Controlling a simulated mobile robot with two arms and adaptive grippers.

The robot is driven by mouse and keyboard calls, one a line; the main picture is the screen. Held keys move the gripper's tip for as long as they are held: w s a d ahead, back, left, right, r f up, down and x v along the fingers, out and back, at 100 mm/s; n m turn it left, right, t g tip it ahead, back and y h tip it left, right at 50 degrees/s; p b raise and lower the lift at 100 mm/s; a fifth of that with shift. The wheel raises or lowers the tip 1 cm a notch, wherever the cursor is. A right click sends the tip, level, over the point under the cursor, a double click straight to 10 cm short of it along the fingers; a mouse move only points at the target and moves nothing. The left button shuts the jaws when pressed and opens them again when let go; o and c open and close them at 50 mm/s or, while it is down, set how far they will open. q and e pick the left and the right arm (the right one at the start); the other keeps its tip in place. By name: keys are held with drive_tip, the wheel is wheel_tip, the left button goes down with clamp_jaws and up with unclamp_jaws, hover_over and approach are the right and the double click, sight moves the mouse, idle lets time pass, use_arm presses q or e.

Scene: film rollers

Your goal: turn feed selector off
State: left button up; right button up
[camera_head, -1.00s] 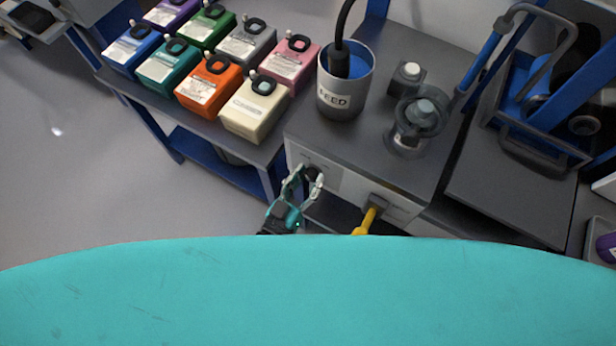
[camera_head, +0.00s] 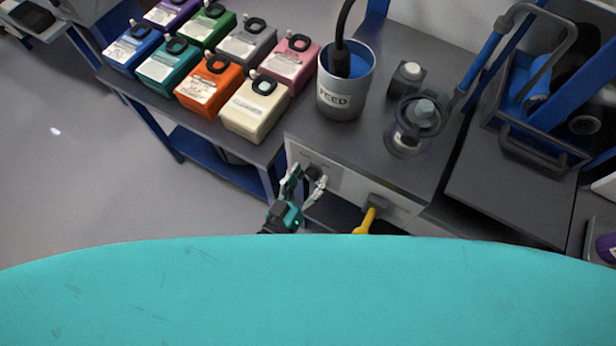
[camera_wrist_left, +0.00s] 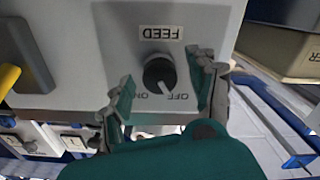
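The feed selector is a round black knob (camera_head: 314,172) on the light front panel of the grey cabinet. In the left wrist view the knob (camera_wrist_left: 160,73) sits below an upside-down FEED label (camera_wrist_left: 161,33). Its white pointer line slants down and right, toward the OFF mark (camera_wrist_left: 180,97); the ON mark is on the other side. My left gripper (camera_head: 308,178) is open at the panel. In the wrist view its two fingers (camera_wrist_left: 163,88) stand on either side of the knob, with visible gaps. My right gripper is not in view.
A yellow-handled part (camera_head: 367,219) sticks out of the panel to the right. A FEED cup (camera_head: 340,106) and a grey fitting stand on the cabinet top (camera_head: 372,139). Several coloured containers, including a cream one (camera_head: 254,113), fill the shelf at the left. Open floor lies left.

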use_arm(q)
drive_tip(key=shift+s+a, duration=0.1)
drive_tip(key=shift+s, duration=0.15)
drive_tip(key=v, duration=1.1)
drive_tip(key=shift+s+a, duration=0.15)
drive_tip(key=shift+s, duration=0.05)
